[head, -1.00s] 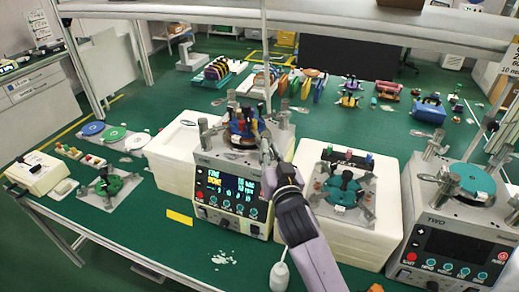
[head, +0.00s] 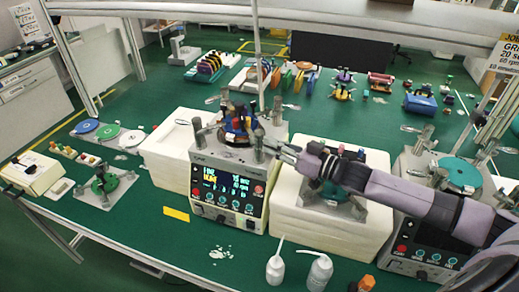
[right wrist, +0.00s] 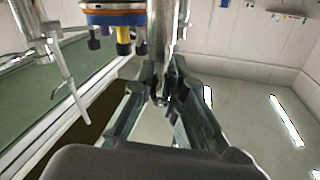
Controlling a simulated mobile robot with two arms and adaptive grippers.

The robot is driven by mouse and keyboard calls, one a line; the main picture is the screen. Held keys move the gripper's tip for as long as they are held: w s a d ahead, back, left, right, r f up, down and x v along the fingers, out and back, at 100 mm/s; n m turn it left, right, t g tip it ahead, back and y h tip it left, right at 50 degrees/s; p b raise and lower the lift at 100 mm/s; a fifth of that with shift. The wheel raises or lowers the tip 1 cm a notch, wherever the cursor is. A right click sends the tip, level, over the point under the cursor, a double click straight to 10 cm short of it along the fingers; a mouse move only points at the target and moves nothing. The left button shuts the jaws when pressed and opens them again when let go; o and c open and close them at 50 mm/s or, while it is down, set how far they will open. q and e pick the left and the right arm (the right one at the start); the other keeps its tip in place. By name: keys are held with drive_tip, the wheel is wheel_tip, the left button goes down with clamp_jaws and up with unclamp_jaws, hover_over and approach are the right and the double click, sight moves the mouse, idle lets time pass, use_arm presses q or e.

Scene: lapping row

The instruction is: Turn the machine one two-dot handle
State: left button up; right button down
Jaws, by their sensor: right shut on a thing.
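Machine one (head: 200,187) is the grey unit with a lit display at the middle of the head view. A blue, red and yellow fixture (head: 237,122) sits on its top, with upright metal handles around it, one at the left (head: 197,130) and one at the right back (head: 278,108). My right gripper (head: 272,145) reaches in from the right and is shut at the machine's right front. In the right wrist view its fingers (right wrist: 165,85) close around an upright metal handle (right wrist: 163,40). I cannot make out dots on any handle. My left gripper is not in view.
A white block (head: 310,225) with a teal fixture stands right of the machine, partly under my arm. A second machine (head: 410,235) is farther right. White bottles (head: 275,268) stand in front. A shelf post (head: 255,45) rises behind.

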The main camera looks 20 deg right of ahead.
drive_tip(key=shift+w+d+n+g+y+b, duration=0.25)
drive_tip(key=shift+n+g+y+b, duration=0.2)
drive_tip(key=shift+n+g+y, duration=0.25)
drive_tip(key=shift+w+d+n+g+y+b, duration=0.2)
drive_tip(key=shift+n+g+y+b, duration=0.25)
drive_tip(key=shift+n+y, duration=0.35)
drive_tip(key=shift+g, duration=0.25)
drive_tip(key=c, duration=1.6)
unclamp_jaws()
wheel_tip(320, 180, up, 10)
drive_tip(key=shift+r, duration=0.1)
